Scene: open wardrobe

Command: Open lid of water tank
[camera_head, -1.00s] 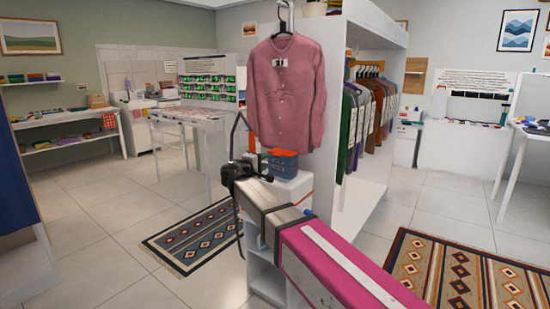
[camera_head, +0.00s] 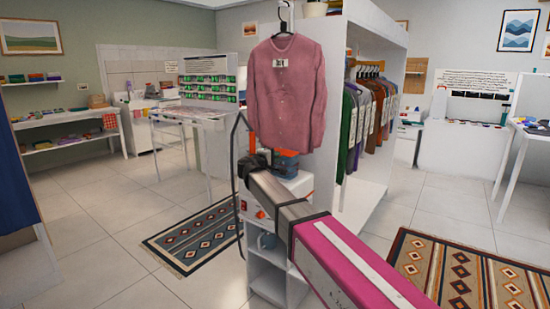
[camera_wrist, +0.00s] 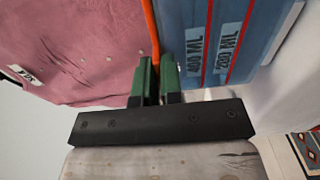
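The water tank (camera_head: 286,165) is blue and sits on a white appliance under the hanging pink shirt. In the wrist view the tank (camera_wrist: 275,35) fills the upper right, turned sideways, with red lines and "400 ML" and "200 ML" marks. Its orange lid (camera_wrist: 152,25) shows as a thin strip along the tank's edge and looks closed. My gripper (camera_wrist: 157,75) has two green fingers close together with a narrow gap, in line with the strip's lower end. Whether they touch or pinch the lid cannot be told. In the head view my arm hides the fingers.
The pink shirt (camera_head: 285,90) hangs right above the tank and is close to my fingers in the wrist view (camera_wrist: 75,50). A white shelf unit (camera_head: 268,275) supports the appliance. A wardrobe with clothes (camera_head: 375,40) stands to the right. Floor is free at left.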

